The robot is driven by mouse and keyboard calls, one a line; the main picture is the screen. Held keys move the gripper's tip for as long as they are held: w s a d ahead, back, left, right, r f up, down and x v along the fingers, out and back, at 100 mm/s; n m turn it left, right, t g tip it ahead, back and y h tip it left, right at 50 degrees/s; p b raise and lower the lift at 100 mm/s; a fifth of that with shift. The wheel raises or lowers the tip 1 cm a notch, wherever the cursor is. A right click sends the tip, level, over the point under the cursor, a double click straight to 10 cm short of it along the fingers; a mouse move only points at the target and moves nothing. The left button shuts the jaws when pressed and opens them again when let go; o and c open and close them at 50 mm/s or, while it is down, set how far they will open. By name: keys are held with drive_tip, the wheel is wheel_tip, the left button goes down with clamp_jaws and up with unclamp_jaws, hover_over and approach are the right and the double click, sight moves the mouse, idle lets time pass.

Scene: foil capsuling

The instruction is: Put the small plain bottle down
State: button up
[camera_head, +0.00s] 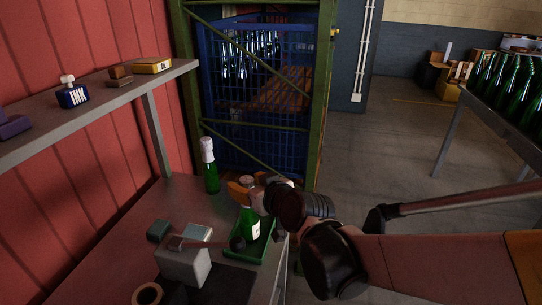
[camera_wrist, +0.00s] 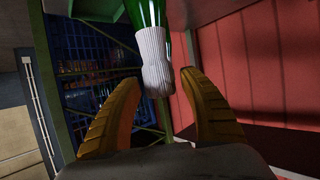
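Neither bottle is clearly marked as the small plain one.
A grey block-shaped device with a lever (camera_head: 186,262) stands at the bench front. A shelf (camera_head: 120,92) with an ink bottle overhangs the left. A blue crate cage (camera_head: 262,125) stands behind.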

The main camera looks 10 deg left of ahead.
drive_tip(key=shift+r, duration=0.15)
drive_tip(key=shift+s+d+r, duration=0.15)
drive_tip(key=shift+r, duration=0.05)
drive_tip(key=p+v, duration=0.4)
drive_tip(key=v, duration=0.8)
drive_tip(key=s+d+f+m+g+h, duration=0.1)
drive_tip(key=s+d+m+h, duration=0.3)
drive_tip(key=d, duration=0.9)
drive_tip(key=s+d+f+m+g+h, duration=0.2)
drive_tip(key=s+d, duration=0.5)
drive_tip(key=d, duration=0.6)
drive_tip(key=f+m+h, duration=0.1)
drive_tip(key=m+h, duration=0.1)
drive_tip(key=h, duration=0.1)
drive_tip(key=shift+s+d, duration=0.25)
drive_tip(key=shift+d, duration=0.15)
